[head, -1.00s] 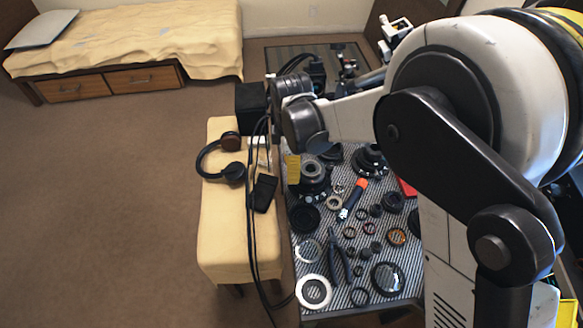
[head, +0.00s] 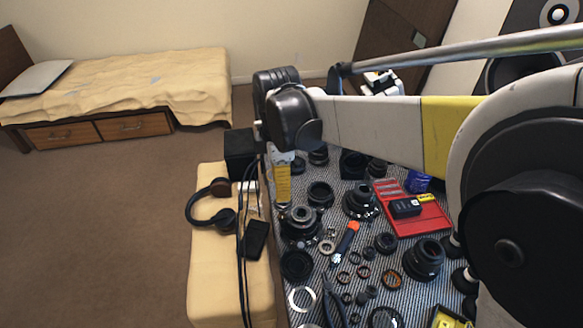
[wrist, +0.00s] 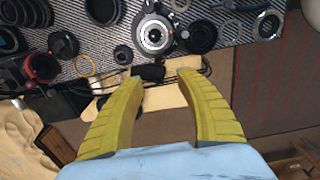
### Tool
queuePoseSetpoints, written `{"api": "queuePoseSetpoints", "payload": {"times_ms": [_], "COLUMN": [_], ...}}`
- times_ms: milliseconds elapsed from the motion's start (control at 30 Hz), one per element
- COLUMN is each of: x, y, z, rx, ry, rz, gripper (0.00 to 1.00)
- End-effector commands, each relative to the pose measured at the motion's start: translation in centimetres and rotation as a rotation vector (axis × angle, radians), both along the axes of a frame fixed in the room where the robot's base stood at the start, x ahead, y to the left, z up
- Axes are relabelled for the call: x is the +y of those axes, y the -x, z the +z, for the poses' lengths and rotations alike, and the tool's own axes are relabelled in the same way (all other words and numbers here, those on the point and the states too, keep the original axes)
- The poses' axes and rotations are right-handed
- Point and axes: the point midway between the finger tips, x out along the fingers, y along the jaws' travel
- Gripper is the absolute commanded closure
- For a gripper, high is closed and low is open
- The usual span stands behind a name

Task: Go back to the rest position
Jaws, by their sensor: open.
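My gripper (wrist: 160,80) shows in the wrist view as two yellow ribbed fingers spread apart with nothing between them. The fingers are over the bench, floor and brown cloth area, apart from the lens parts.
A red tray (head: 425,217) with a black item lies on the table's right. A yellow-covered bench (head: 215,270) with headphones (head: 216,188) and a phone (head: 255,238) stands to the left. Black cables hang between bench and table. Open carpet (head: 90,230) lies further left, before a bed (head: 130,85).

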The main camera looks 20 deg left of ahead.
Motion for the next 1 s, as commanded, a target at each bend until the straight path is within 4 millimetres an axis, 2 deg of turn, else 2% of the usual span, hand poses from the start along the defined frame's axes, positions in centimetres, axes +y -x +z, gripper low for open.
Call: {"api": "queuePoseSetpoints", "payload": {"times_ms": [233, 367, 467, 567, 700, 900, 1000], "x": [-0.4, -3.5, -8.2, -13.8, -21.1, -30.1, -33.6], "y": [-0.1, -0.7, -1.1, -0.9, 0.7, 4.6, 6.6], "z": [0.2, 1.9, 4.2, 6.4, 8.3, 9.0, 8.5], "rx": [-0.003, -0.031, -0.073, -0.125, -0.193, -0.284, -0.322], "ry": [-0.003, -0.028, -0.071, -0.130, -0.223, -0.383, -0.468], "rz": [-0.015, -0.143, -0.344, -0.594, -0.943, -1.426, -1.639], "gripper": [0.57, 0.57, 0.57, 0.57, 0.57, 0.57, 0.57]}}
